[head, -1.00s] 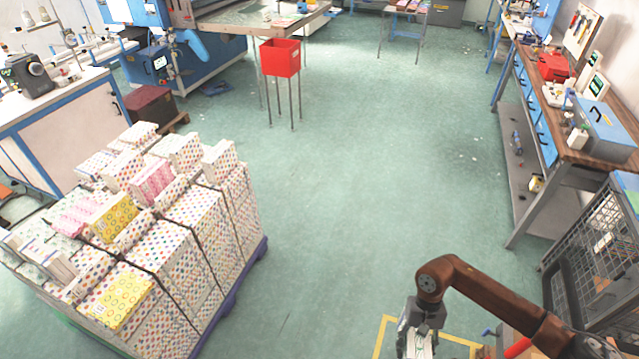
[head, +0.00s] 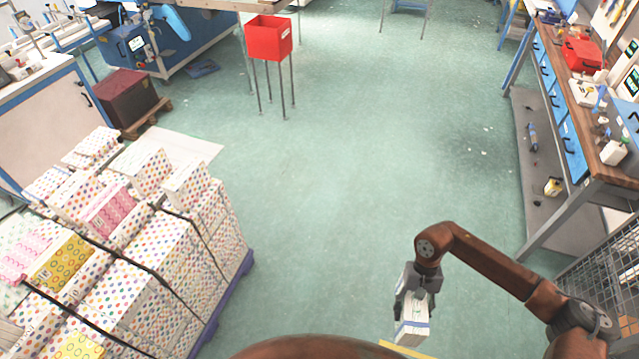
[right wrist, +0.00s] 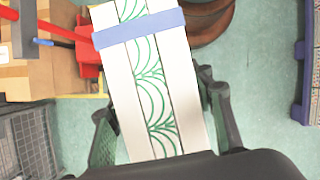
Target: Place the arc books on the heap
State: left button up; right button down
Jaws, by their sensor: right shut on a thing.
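My right gripper (head: 413,300) hangs above the floor at the lower right of the head view. It is shut on a bundle of white books with a green arc pattern (right wrist: 152,85); a blue-violet band (right wrist: 138,28) wraps it in the right wrist view. The arc books also show in the head view (head: 411,330), upright below the gripper. The heap (head: 175,240) is a large stack of dotted, pink and yellow book bundles at the left of the head view, apart from the right gripper. My left gripper is not in view.
The heap stands on a purple pallet (head: 228,300). Open green floor (head: 330,200) lies between it and my right arm. A red bin on legs (head: 269,38) stands at the back. A workbench (head: 610,165) and a wire cage (head: 600,255) line the right side.

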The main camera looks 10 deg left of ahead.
aim_at(136, 264)
jog(key=i, duration=2.3)
jog(key=u, duration=4.25)
jog(key=i, duration=1)
